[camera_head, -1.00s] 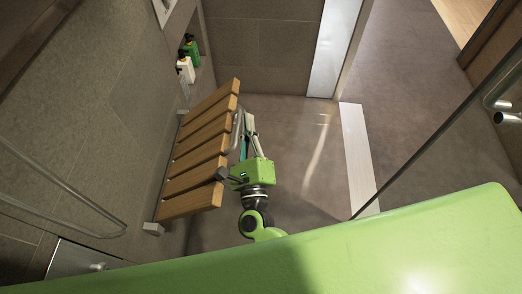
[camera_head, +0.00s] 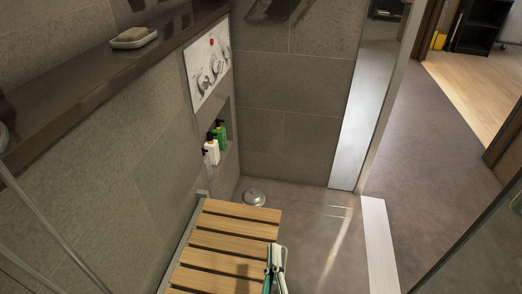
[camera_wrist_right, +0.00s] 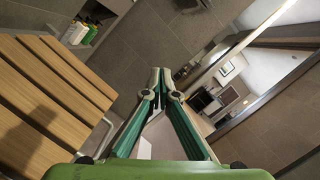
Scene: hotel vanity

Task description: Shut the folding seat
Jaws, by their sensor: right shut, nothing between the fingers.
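The folding seat (camera_head: 228,227) has wooden slats and is folded down from the left wall, its slatted top facing up. Its near part is cut off by the bottom of the head view. My right gripper (camera_head: 277,250) is at the seat's right edge, its fingers together and empty. In the right wrist view, the seat (camera_wrist_right: 50,85) fills the left side, with a curved metal bar at its edge. The fingertips (camera_wrist_right: 161,78) point ahead to the right of the seat, apart from the slats there. My left gripper is not in view.
A wall niche holds a white bottle (camera_head: 211,150) and a green bottle (camera_head: 221,134). Above are a control panel (camera_head: 208,66) and a ledge with a soap dish (camera_head: 133,38). A round drain (camera_head: 253,197) is in the floor. Floor right of the seat is clear up to a pale threshold (camera_head: 379,245).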

